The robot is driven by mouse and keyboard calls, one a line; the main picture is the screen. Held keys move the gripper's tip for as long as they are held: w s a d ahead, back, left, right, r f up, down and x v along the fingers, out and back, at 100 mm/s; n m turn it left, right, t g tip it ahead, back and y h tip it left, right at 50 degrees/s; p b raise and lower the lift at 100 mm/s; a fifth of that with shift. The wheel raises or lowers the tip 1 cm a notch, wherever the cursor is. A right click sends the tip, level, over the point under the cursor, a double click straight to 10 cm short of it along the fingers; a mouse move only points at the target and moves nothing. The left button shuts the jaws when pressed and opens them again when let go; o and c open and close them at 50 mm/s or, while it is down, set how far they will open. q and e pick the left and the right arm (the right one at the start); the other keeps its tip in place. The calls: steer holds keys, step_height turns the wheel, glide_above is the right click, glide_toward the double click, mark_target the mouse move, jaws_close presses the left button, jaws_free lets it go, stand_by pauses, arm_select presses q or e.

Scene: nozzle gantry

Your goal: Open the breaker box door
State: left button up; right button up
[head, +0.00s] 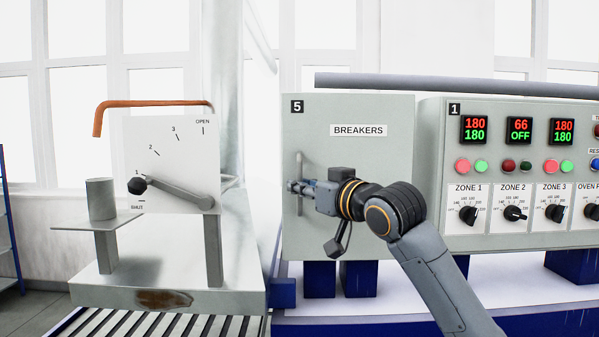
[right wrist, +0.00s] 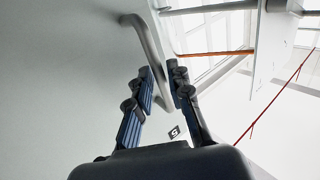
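The breaker box (head: 348,225) is a grey-green cabinet marked 5, with a "BREAKERS" label on its door. The door looks closed, flush with the box. A vertical metal bar handle (head: 300,163) is at the door's left side. My right gripper (head: 293,187) is at the lower half of this handle. In the right wrist view the handle (right wrist: 144,36) runs between the two fingers of my right gripper (right wrist: 160,72). The fingertips are close in on both sides of the bar and look shut on it. My left gripper is not in view.
A control panel (head: 500,230) marked 1 stands close on the right. On the left are a lever plate (head: 165,150) marked OPEN to SHUT, an orange bent rod (head: 150,103) and a grey cylinder (head: 101,198). A grey pipe (head: 450,85) runs above the boxes.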

steer(key=shift+x, duration=0.75)
jaws_close()
